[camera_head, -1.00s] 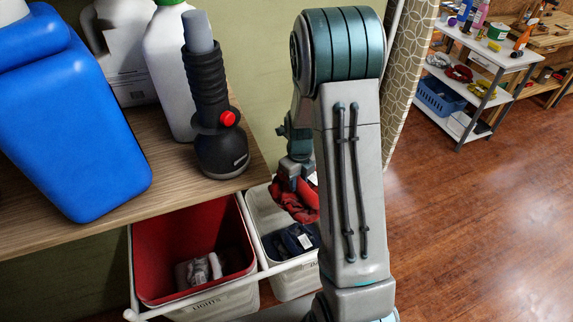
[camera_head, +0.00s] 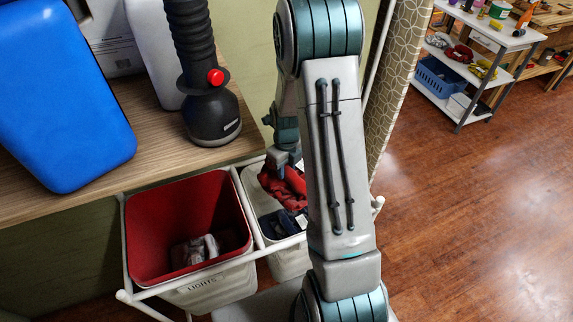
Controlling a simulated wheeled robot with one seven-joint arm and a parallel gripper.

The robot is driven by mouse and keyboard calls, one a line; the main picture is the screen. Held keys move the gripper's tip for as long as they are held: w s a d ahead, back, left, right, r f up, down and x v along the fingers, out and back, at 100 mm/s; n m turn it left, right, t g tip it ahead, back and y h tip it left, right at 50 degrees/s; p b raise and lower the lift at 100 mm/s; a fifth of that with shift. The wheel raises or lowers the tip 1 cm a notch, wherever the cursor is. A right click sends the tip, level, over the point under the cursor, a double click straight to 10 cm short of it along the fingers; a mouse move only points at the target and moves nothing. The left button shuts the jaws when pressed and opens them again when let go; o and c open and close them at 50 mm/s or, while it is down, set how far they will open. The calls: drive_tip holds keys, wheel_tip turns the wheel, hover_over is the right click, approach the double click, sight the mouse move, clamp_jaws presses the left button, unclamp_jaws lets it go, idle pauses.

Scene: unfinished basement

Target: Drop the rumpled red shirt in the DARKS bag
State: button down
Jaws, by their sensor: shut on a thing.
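The rumpled red shirt (camera_head: 286,188) hangs from my gripper (camera_head: 288,165), over the opening of the right-hand white bag (camera_head: 246,178). My gripper is shut on the shirt; its fingertips are partly hidden by the cloth and my arm. Dark blue clothing (camera_head: 283,222) lies in that bag, just below the shirt. I cannot tell whether the shirt touches it. This bag's label is not visible. The left bag (camera_head: 205,285) has a red lining, is marked LIGHTS and holds pale clothing (camera_head: 194,250).
A white frame (camera_head: 128,297) holds both bags. A patterned curtain (camera_head: 405,80) hangs at right. The wooden floor at right is clear.

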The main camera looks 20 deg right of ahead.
drive_tip(key=c, duration=0.9)
unclamp_jaws()
drive_tip(key=shift+c, duration=0.2)
wheel_tip(320, 180, up, 14)
drive_tip(key=b, duration=0.1)
drive_tip(key=shift+f, duration=0.15)
